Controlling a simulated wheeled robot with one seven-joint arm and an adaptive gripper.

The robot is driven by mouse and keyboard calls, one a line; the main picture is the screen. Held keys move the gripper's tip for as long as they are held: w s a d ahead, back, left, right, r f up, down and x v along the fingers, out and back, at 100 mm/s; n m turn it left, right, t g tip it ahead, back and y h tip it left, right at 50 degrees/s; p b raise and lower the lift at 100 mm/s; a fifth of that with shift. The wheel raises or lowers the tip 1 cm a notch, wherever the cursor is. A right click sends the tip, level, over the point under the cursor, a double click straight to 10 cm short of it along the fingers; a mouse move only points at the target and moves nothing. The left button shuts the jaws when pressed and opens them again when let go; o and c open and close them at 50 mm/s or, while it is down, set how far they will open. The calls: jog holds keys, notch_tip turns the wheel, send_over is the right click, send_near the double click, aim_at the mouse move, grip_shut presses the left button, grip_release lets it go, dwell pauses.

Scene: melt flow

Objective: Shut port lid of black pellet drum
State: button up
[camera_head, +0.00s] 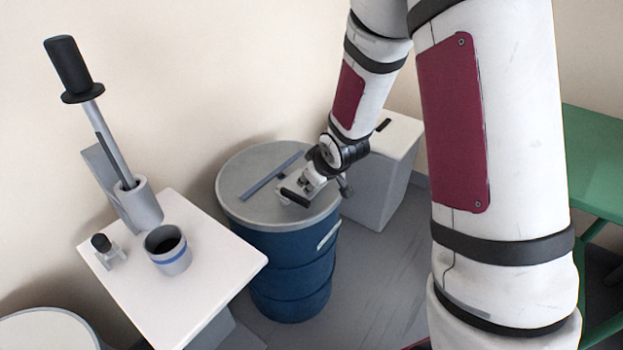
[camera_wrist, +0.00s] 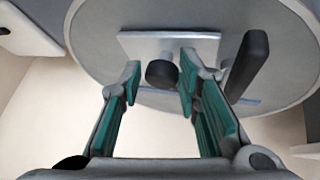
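The blue drum (camera_head: 292,275) with a grey round top (camera_head: 240,180) stands in the middle of the head view. In the wrist view, the drum top (camera_wrist: 92,45) bears a pale square plate (camera_wrist: 205,45), which looks like the port lid, with a round black knob (camera_wrist: 162,74). A black bar-like handle (camera_wrist: 248,65) rises beside it. My gripper (camera_wrist: 160,62) is open over the plate; the knob shows between its teal-padded fingers. I cannot tell if the fingers touch it. In the head view my gripper (camera_head: 303,186) is low over the drum top and partly hides the plate.
A blue-grey strip (camera_head: 272,175) lies on the drum top. A white table (camera_head: 215,262) at left bears a cup (camera_head: 168,252) with a blue band and a tall device with a black-handled lever (camera_head: 70,65). A pale box (camera_head: 385,170) stands behind right; a green table (camera_head: 595,165) is far right.

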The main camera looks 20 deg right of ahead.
jog(key=shift+s+d+f, duration=0.1)
dwell(0.3)
jog(key=shift+s+r, duration=0.15)
jog(key=shift+r, duration=0.2)
jog(key=v, duration=1.1)
jog(key=shift+r, duration=0.15)
dwell(0.4)
